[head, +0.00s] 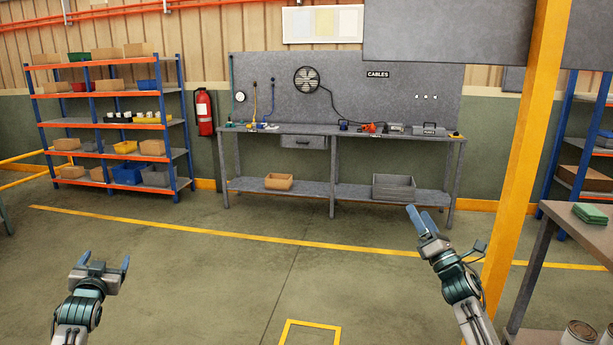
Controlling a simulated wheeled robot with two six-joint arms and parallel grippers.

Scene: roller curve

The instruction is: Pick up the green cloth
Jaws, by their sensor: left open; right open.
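The green cloth (590,213) looks like a small folded stack. It lies on top of the table (560,222) at the right edge of the head view. My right gripper (428,222) is open and empty, held up to the left of that table and well apart from the cloth. My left gripper (103,264) is open and empty at the lower left, far from the cloth. Part of the table is cut off by the right edge of the view.
A yellow post (527,150) stands between my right gripper and the table. Cans (580,333) sit low under the table. A workbench (345,130) stands at the back, with a shelf rack (112,122) and a fire extinguisher (204,112) to its left. The middle floor is clear.

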